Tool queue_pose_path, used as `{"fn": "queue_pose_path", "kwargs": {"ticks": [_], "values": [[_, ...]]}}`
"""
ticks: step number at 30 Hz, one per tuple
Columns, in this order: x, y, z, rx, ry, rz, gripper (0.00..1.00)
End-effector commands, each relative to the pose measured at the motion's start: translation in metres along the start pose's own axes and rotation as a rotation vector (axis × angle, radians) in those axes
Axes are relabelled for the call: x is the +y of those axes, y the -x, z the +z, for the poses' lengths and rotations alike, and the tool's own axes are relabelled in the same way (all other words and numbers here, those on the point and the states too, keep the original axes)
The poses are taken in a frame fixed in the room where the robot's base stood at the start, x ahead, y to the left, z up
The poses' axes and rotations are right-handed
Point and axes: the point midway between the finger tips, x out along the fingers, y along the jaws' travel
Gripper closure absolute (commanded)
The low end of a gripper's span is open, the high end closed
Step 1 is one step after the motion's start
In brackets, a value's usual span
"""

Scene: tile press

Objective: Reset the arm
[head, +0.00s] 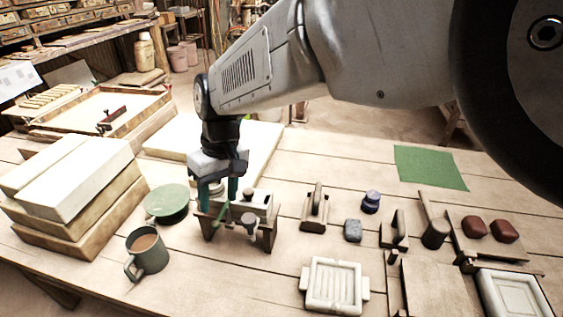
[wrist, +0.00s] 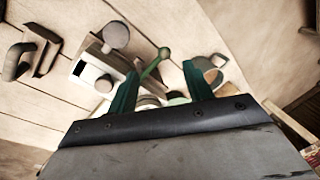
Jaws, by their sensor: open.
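My gripper (head: 218,197) hangs from the arm, pointing down over the left end of a small wooden tile press (head: 266,236) on the bench. Its two green fingers stand apart. In the wrist view my gripper (wrist: 160,82) is open, and a green lever with a ball end (wrist: 163,53) shows in front of the gap between the fingers. I cannot tell whether a finger touches the lever. The press (wrist: 88,72) also shows in the wrist view, with a round grey knob (wrist: 116,35). Part of the press is hidden behind the fingers and the gripper body.
To the right are stamps (head: 316,208), a blue-grey block (head: 353,230) and a white mould (head: 335,286). A green mat (head: 430,167) lies clear at the back.

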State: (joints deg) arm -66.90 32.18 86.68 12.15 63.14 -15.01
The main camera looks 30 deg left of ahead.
Motion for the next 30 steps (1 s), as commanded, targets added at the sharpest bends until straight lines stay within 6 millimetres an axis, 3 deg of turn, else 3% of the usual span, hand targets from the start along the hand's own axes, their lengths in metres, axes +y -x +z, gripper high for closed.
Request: {"fn": "queue_pose_path", "kwargs": {"ticks": [6,23,26,28,30], "values": [[0.000,0.020,0.000,0.001,-0.001,0.000,0.49],[0.000,0.021,0.000,-0.002,-0.014,0.000,0.49],[0.003,0.009,0.014,-0.042,-0.041,0.005,0.49],[0.003,0.000,0.035,-0.084,-0.063,0.011,0.49],[0.015,0.009,0.065,-0.108,-0.109,0.020,0.49]]}}
